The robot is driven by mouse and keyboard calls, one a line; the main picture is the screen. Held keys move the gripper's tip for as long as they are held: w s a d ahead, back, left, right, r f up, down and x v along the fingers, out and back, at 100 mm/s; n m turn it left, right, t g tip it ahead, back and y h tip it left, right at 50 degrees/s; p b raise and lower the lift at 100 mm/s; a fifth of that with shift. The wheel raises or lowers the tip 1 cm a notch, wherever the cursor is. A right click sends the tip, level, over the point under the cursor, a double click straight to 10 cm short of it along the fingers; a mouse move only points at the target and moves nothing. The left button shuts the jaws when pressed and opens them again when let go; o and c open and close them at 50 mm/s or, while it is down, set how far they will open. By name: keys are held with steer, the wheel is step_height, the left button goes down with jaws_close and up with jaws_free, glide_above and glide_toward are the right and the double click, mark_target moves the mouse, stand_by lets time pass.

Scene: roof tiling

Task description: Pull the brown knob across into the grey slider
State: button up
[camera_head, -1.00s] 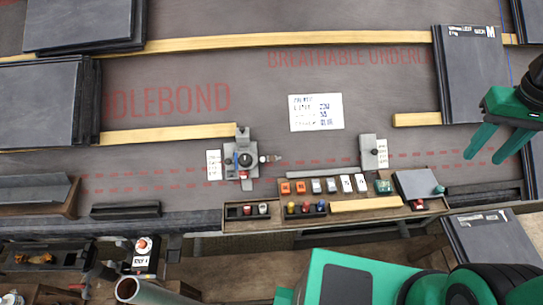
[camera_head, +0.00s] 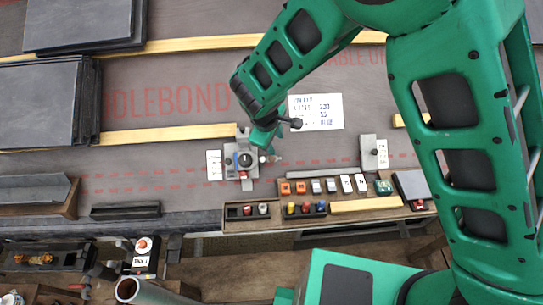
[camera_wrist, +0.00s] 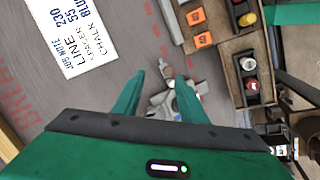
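A grey fixture (camera_head: 229,172) with a black dial sits on the dark underlay. A small pale brownish knob (camera_head: 264,159) sticks out from its right side. In the wrist view, a brownish knob-like part (camera_wrist: 165,67) shows just beyond and between my fingertips, with the pale fixture (camera_wrist: 160,107) partly hidden behind the fingers. My gripper (camera_head: 265,149) is above the fixture's right side, close to the knob. In the wrist view my gripper (camera_wrist: 160,79) has its fingers apart with nothing clearly between them. A second grey block (camera_head: 368,160) stands further right. I cannot tell which part is the slider.
A wooden tray (camera_head: 290,222) with orange and white blocks and coloured pegs lies in front of the fixture. A white note card (camera_head: 330,111) lies behind. Dark tiles (camera_head: 40,100) are stacked at the left. The underlay between fixture and grey block is mostly clear.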

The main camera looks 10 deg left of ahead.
mark_target(272, 158)
steer(key=shift+n, duration=0.4)
steer(key=f, duration=0.4)
steer(key=w+a+f, duration=0.1)
steer(key=f, duration=0.3)
steer(key=w+f, duration=0.1)
steer(key=f, duration=0.2)
steer(key=shift+w+a+f, duration=0.2)
steer(key=shift+a+f, duration=0.15)
steer(key=shift+f, duration=0.05)
steer(key=shift+c, duration=0.3)
jaws_close()
